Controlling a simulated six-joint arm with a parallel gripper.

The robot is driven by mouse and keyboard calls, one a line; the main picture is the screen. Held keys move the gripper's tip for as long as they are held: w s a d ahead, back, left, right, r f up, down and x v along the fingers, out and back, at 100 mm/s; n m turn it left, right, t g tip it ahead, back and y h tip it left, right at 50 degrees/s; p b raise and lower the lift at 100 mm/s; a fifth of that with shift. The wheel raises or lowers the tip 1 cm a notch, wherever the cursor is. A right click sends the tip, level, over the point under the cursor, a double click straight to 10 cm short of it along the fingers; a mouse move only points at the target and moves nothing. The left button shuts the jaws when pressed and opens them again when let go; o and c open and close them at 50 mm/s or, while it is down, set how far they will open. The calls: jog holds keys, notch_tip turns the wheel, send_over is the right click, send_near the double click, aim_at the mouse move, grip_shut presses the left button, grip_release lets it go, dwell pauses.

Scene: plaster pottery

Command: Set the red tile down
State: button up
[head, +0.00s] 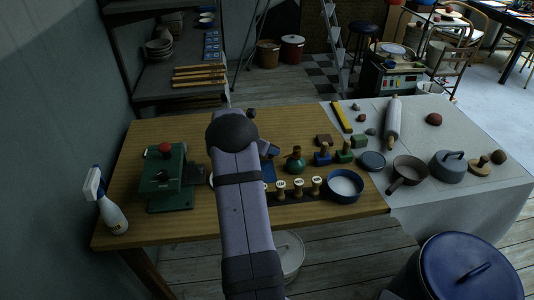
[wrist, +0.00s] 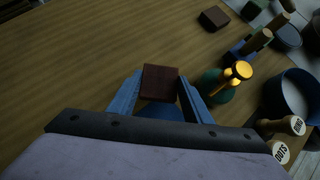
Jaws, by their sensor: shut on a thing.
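My gripper (wrist: 157,90) has its two blue fingers on either side of a dark red tile (wrist: 160,82) and is shut on it. The tile is square and roughly level in the wrist view, with wooden tabletop around it. I cannot tell its height above the table. A blue rounded shape (wrist: 163,112) shows just below the tile, between the fingers.
A green bottle (head: 296,165) stands close to the right of my gripper. Blue and green blocks with wooden handles (head: 323,156), wooden stamps (head: 298,188) and a blue bowl (head: 344,186) stand farther right. A green press (head: 166,178) is at left. The back-left tabletop is clear.

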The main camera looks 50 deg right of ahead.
notch_tip(320, 180, up, 7)
jog(key=shift+r+p, duration=0.1)
jog(key=shift+p, duration=0.2)
jog(key=shift+s, duration=0.1)
jog(key=s+d+r+m+g, duration=0.1)
jog(key=s+d+r+m, duration=0.1)
jog(key=s+d, duration=0.5)
jog(key=m+g+y, duration=0.3)
jog(key=m+g, duration=0.2)
jog(key=m, duration=0.2)
send_over(350, 188)
jog(key=w+a, duration=0.3)
jog(key=shift+s+d+f, duration=0.1)
jog(key=shift+d+f, duration=0.05)
jog(key=shift+f, duration=2.55)
jog(key=shift+s+d+f, duration=0.1)
jog(key=shift+f, duration=2.55)
